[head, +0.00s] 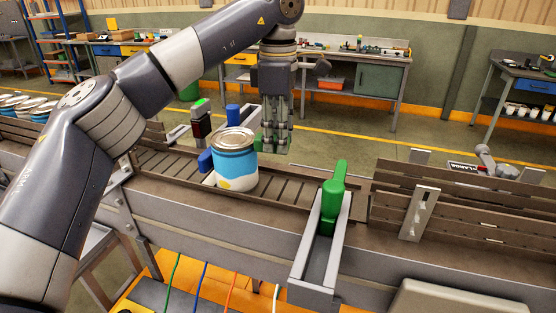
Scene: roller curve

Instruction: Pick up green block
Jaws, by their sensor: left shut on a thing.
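My left gripper (276,138) points straight down over the far edge of the roller conveyor, just behind and to the right of a paint can. It is shut on a green block (267,144), which is partly hidden by the fingers. Whether the block touches the surface below, I cannot tell. My right gripper is not in view.
The blue and white paint can (236,172) stands upright on the roller conveyor (170,166), with blue blocks (206,160) beside it. A green lever-like piece (334,188) stands in a grey channel (322,240) to the right. Slatted rails (470,200) lie further right.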

